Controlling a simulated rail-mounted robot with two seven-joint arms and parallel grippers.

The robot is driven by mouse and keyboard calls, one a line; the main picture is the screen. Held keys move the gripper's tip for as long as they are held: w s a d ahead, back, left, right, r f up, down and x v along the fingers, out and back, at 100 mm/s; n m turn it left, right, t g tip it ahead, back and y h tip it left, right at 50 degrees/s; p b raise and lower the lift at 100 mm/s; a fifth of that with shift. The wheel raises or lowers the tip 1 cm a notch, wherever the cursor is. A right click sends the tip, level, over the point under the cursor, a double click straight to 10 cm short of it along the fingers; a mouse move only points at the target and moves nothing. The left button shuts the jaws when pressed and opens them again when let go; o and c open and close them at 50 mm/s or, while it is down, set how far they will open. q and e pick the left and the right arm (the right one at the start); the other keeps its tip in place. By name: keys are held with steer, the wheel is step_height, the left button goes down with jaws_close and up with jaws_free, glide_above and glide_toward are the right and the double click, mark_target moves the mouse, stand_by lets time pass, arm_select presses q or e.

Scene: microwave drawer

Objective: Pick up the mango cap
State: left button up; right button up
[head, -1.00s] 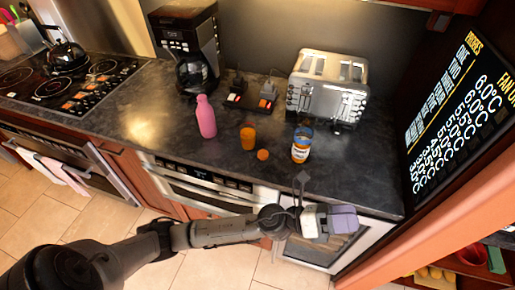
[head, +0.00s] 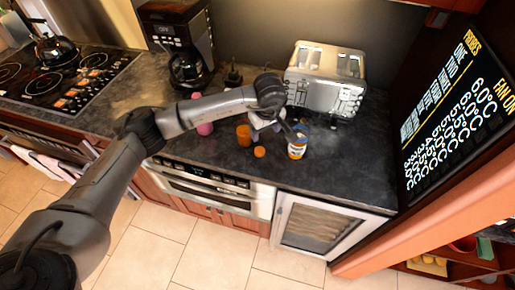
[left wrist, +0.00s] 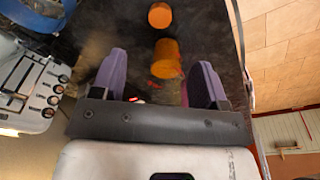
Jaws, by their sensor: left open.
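The mango cap (head: 259,152) looks like the small round orange piece lying on the dark counter. A taller orange container (head: 244,135) stands just behind and left of it. In the left wrist view the cap (left wrist: 160,15) is at the top edge, and the container (left wrist: 166,58) is nearer, between the fingers in the picture. My left gripper (head: 272,126) is over the counter, behind and slightly right of the cap. Its purple fingers (left wrist: 160,78) are spread and empty. My right gripper is not in view.
A toaster (head: 326,78) and a coffee maker (head: 184,45) stand at the back. The front right counter is clear.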

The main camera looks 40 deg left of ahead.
arm_select(q)
glide_above(260, 150)
steer(key=d, duration=0.1)
steer(key=f, duration=0.8)
steer(key=shift+s, duration=0.4)
steer(key=shift+w+a+f, duration=0.1)
steer(key=shift+a+f, duration=0.05)
steer(key=shift+f, duration=0.7)
steer(key=shift+w+a+f, duration=0.1)
steer(key=shift+a+f, duration=0.05)
steer(key=shift+f, duration=0.75)
steer(key=shift+w+a+f, duration=0.1)
steer(key=shift+a+f, duration=0.05)
steer(key=shift+f, duration=0.7)
steer(key=c, duration=1)
steer(key=shift+r, duration=0.1)
step_height(260, 150, up, 18)
